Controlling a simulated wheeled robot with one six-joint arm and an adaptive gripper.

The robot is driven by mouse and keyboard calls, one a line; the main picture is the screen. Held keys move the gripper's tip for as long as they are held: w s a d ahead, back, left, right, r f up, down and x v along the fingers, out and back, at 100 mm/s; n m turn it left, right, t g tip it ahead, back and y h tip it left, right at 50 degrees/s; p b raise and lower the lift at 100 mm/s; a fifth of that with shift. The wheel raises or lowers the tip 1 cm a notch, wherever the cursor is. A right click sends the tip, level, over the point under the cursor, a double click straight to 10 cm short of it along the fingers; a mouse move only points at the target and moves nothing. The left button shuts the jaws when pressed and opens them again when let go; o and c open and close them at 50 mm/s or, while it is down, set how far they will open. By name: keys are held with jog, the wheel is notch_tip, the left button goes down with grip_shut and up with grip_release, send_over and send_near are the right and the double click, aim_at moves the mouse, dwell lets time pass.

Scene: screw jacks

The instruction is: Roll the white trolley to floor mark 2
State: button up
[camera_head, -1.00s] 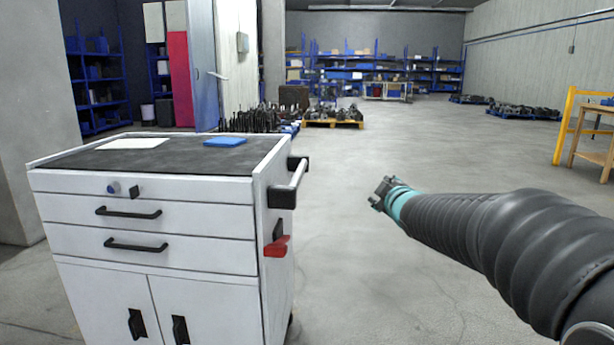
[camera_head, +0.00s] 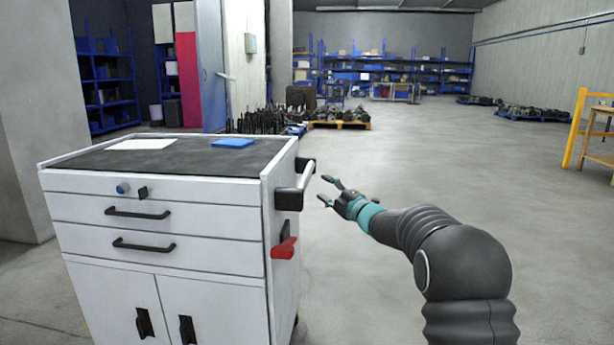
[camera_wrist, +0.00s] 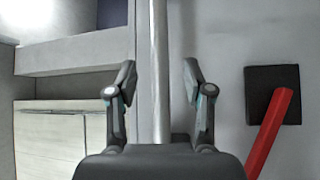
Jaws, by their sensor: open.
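The white trolley (camera_head: 165,240) stands at the left in the head view, with drawers, lower doors and a dark top. Its push handle (camera_head: 308,174) is a pale bar on black brackets on the right side. A red lever (camera_head: 284,248) sits below the handle; it also shows in the wrist view (camera_wrist: 270,133). My gripper (camera_head: 327,191) is open, just right of the handle and apart from it. In the wrist view the handle bar (camera_wrist: 159,70) runs upright between my open fingers (camera_wrist: 159,88). No floor mark can be made out.
A white sheet (camera_head: 142,144) and a blue item (camera_head: 233,143) lie on the trolley top. A yellow pallet with parts (camera_head: 340,124) stands farther back. A yellow frame (camera_head: 576,125) and wooden bench stand at the right. The floor between is clear.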

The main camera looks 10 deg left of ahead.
aim_at(307, 176)
jog(key=p+x, duration=0.2)
jog(key=x, duration=0.8)
jog(key=shift+f, duration=0.1)
jog(key=shift+d, duration=0.1)
grip_shut()
